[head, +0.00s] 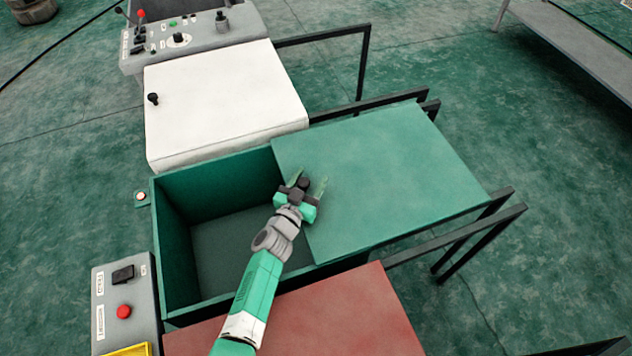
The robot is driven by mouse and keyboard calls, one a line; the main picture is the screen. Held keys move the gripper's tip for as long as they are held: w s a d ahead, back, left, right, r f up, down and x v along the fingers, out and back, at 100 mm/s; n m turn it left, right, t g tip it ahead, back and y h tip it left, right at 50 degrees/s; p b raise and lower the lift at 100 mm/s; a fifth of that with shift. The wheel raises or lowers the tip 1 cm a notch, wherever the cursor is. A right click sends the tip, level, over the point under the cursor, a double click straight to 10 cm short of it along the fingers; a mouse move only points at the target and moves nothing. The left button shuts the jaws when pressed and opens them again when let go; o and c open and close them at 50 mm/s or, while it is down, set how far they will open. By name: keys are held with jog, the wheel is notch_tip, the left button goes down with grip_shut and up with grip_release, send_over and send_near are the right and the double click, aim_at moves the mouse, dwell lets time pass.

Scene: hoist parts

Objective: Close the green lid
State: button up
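The green lid (395,165) is a flat sliding panel in the head view. It sits to the right on black rails, leaving the left part of the green bin (172,225) uncovered. The inside of the bin looks empty. A dark knob (304,184) shows near the lid's left edge. My gripper (304,187) is at that left edge, over the lid. Its two greenish fingers are spread apart, one on each side of the knob. I cannot tell whether either finger touches it.
A white lid (225,100) with a black knob lies behind the bin, and a red lid (345,318) in front. A control panel (195,38) stands at the back and a button box (124,300) at front left. Black rails (470,240) stick out to the right.

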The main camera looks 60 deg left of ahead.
jog(key=shift+s+d+r+p, duration=0.2)
jog(key=shift+s+d+p, duration=0.2)
jog(key=shift+p, duration=0.2)
jog(key=p+v, duration=0.4)
jog(key=v, duration=0.4)
jog(key=shift+f, duration=0.2)
jog(key=shift+a+p, duration=0.1)
jog(key=shift+p, duration=0.25)
